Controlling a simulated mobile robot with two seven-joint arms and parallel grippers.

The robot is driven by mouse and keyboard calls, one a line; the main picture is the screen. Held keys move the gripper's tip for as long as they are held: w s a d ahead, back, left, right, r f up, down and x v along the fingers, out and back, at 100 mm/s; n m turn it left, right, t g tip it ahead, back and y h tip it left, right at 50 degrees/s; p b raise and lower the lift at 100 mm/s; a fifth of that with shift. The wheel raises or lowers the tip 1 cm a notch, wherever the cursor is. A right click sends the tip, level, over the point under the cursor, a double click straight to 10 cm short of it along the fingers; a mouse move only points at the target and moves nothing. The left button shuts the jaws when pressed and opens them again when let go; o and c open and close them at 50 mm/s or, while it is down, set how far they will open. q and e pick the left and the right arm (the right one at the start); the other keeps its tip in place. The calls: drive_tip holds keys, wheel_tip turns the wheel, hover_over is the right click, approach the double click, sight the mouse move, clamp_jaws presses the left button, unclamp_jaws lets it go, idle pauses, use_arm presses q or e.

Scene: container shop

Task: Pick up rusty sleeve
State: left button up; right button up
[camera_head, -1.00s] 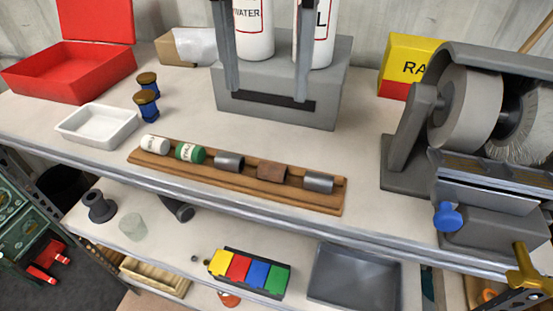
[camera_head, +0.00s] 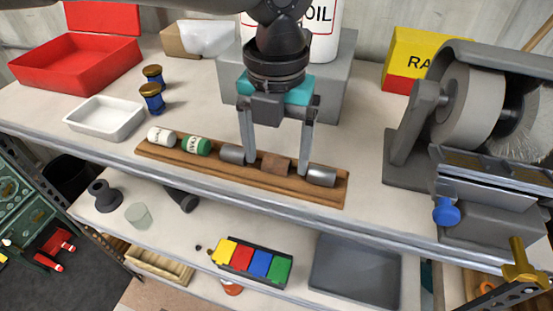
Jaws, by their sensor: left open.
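The rusty sleeve (camera_head: 275,163) is a short brown cylinder lying in a wooden holder (camera_head: 325,198) on the upper shelf. Grey metal sleeves lie on both sides of it, one to its left (camera_head: 233,153) and one to its right (camera_head: 321,175). My left gripper (camera_head: 276,165) points down over the rusty sleeve with its fingers open, one to each side of it, in the gaps by the grey sleeves. Whether the fingers touch the rusty sleeve cannot be told. My right gripper is not in view.
A grey block (camera_head: 336,85) with white containers stands behind. A bench grinder (camera_head: 415,125) stands at right. A white tray (camera_head: 104,120) sits at left.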

use_arm(q)
clamp_jaws()
idle(0.7)
